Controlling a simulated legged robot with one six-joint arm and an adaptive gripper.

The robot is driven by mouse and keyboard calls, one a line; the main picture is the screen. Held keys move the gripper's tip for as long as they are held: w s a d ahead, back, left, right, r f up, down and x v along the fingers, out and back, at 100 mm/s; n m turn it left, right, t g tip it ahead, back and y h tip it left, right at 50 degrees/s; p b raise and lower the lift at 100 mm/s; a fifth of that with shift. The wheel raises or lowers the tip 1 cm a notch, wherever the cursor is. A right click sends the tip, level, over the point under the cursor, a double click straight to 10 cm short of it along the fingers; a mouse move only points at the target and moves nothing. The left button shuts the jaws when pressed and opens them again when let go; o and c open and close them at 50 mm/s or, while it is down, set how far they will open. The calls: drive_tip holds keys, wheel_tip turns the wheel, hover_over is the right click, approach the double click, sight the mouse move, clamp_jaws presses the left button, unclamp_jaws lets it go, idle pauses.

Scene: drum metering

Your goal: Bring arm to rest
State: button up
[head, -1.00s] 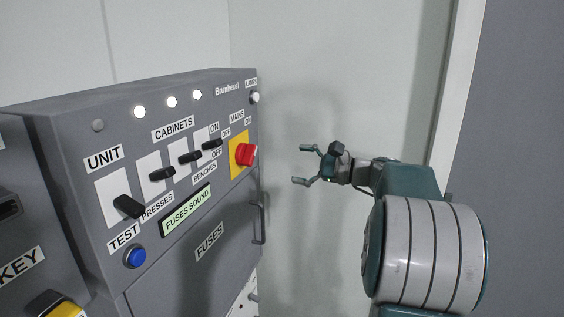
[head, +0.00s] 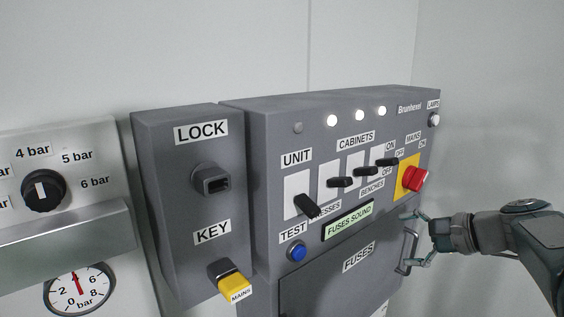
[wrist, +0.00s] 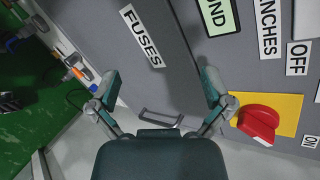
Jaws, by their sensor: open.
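My gripper (head: 412,238) is open and empty at the right in the head view, in front of the lower right part of the grey fuse cabinet (head: 262,215). In the wrist view my gripper (wrist: 160,85) has its two fingers spread apart with nothing between them. The cabinet's dark handle (head: 407,251) is close to the fingers in the head view; it also shows low between them in the wrist view (wrist: 160,119). The red mains knob (head: 415,179) on its yellow plate is above the gripper; I cannot tell the exact gap.
The LOCK and KEY box (head: 190,150) with a yellow key (head: 230,281) stands left of the cabinet. A pressure dial (head: 44,191) and gauge (head: 79,290) are at far left. Black switches (head: 340,182) stick out of the panel. Pale wall (head: 490,120) is at right.

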drive_tip(key=s+a+f+n+g+h, duration=0.3)
drive_tip(key=s+a+f+n, duration=0.2)
drive_tip(key=s+a, duration=0.35)
drive_tip(key=s+f+n+h, duration=0.5)
drive_tip(key=s+n, duration=0.4)
drive_tip(key=s, duration=0.2)
drive_tip(key=shift+a+f+t+h, duration=0.15)
drive_tip(key=shift+f+t+h, duration=0.2)
drive_tip(key=shift+h, duration=0.25)
